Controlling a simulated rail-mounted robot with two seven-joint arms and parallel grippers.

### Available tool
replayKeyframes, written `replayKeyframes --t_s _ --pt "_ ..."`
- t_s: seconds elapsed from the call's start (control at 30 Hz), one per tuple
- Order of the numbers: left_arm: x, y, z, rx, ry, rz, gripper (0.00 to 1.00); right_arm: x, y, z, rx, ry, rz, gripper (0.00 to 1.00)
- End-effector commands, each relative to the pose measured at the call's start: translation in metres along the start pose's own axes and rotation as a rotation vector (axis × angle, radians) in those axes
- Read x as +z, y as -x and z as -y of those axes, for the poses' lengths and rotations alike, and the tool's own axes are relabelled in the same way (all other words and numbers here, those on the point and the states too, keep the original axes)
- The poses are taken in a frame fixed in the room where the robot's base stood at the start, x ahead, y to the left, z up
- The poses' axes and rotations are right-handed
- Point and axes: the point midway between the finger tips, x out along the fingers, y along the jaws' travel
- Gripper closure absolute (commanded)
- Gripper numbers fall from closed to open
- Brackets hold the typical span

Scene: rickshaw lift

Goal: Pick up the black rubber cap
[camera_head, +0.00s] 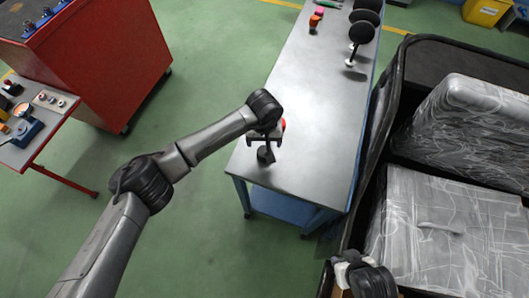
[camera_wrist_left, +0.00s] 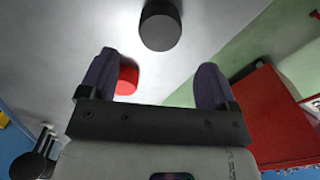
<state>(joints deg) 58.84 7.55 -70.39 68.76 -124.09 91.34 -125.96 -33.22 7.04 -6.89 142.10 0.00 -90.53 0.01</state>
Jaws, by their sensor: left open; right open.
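The black rubber cap (camera_wrist_left: 161,27) is a short dark cylinder at the top of the left wrist view. It rests on the grey tabletop, beyond the fingertips and apart from them. In the head view the cap (camera_head: 265,155) shows just on the near side of my left gripper (camera_head: 265,138). In the left wrist view the left gripper (camera_wrist_left: 153,78) has its two fingers spread with nothing held. A red cap-like piece (camera_wrist_left: 128,80) lies near its left finger, partly hidden by it. My right gripper (camera_head: 345,268) is low in the head view, by the cart edge; its fingers show poorly.
The workbench (camera_head: 310,110) is mostly clear in its middle. Black round-headed items (camera_head: 361,34) and small red pieces (camera_head: 314,22) stand at its far end. A cart with wrapped packages (camera_head: 440,235) is at right. A red cabinet (camera_head: 110,60) stands at left.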

Motion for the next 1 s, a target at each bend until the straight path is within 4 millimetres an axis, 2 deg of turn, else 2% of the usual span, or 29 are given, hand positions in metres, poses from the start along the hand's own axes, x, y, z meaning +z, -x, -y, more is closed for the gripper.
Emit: replayKeyframes --t_s 0.1,0.33,0.7,1.0 --pt "0.001 -0.012 0.000 0.001 0.000 0.002 0.17 0.000 -0.001 0.001 -0.001 -0.002 -0.001 0.57" --pt "0.001 -0.023 -0.001 0.002 0.000 0.002 0.17 0.000 -0.002 0.002 -0.004 -0.005 -0.001 0.57" --pt "0.001 -0.065 -0.002 0.002 0.001 0.002 0.17 0.002 -0.007 0.002 -0.004 -0.006 -0.001 0.57" --pt "0.001 -0.069 -0.001 0.002 0.000 0.001 0.17 0.002 -0.007 0.001 -0.002 -0.002 -0.001 0.57"
